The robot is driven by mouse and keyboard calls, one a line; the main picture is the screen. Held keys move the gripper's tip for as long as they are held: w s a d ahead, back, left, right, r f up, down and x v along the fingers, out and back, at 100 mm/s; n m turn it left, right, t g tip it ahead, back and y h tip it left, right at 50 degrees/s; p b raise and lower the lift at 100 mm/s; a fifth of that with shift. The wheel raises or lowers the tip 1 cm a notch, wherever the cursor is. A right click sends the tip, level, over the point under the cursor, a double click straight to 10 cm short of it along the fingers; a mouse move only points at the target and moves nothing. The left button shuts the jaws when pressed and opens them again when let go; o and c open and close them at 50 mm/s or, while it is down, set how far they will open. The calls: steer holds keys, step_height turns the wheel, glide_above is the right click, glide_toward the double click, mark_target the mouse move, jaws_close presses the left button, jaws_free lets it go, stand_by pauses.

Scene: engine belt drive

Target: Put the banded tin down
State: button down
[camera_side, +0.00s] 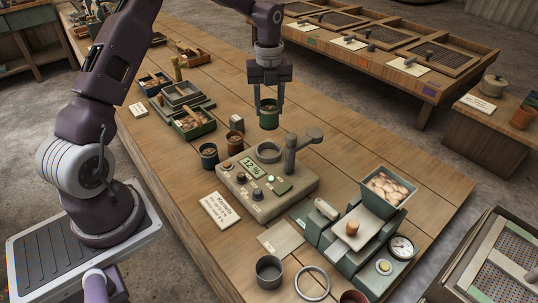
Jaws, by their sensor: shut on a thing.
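My gripper (269,103) points down above the wooden table, behind the device with the "12%" display. The tin looks upright. It appears to hang above the table top, though its exact height is hard to tell. The tin's far side and contents are mostly hidden by the fingers.
The display device (268,190) has a round ring (268,152) and a post with an arm (292,153). Dark cups (209,156) stand to its left. A grey-green machine with a hopper (387,188) stands front right. The table right of the tin is clear.

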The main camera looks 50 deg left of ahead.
step_height(320, 180, down, 11)
steer(key=shift+f, duration=0.15)
stand_by(0.4)
steer(key=shift+f, duration=0.1)
steer(key=c, duration=0.8)
jaws_free()
steer(key=shift+o, duration=0.2)
